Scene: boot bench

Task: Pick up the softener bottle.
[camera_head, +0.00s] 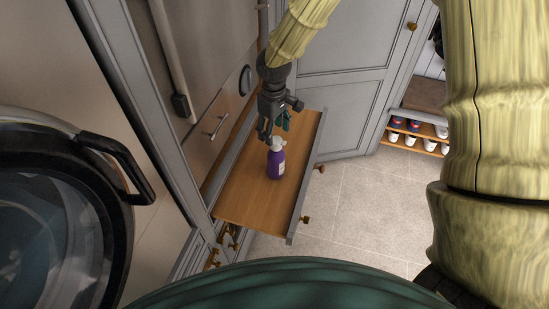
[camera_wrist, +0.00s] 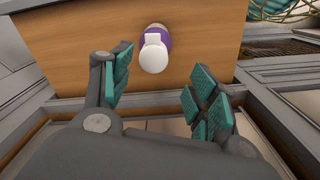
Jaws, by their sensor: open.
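The softener bottle (camera_head: 276,163) is purple with a white top and a pale label. It stands upright on the wooden floor of an open drawer (camera_head: 247,200). In the wrist view the bottle (camera_wrist: 153,54) shows from above, its white cap toward me, beyond the fingertips and between their lines. My gripper (camera_head: 266,132) is above the bottle, close to its top in the head view. In the wrist view my gripper (camera_wrist: 158,85) is open, its teal-padded fingers spread with nothing between them. The exact gap to the bottle is hard to tell.
The drawer's raised front wall (camera_head: 306,180) runs along the right. A round appliance door (camera_head: 60,215) stands at left. Open tiled floor (camera_head: 365,205) lies right of the drawer.

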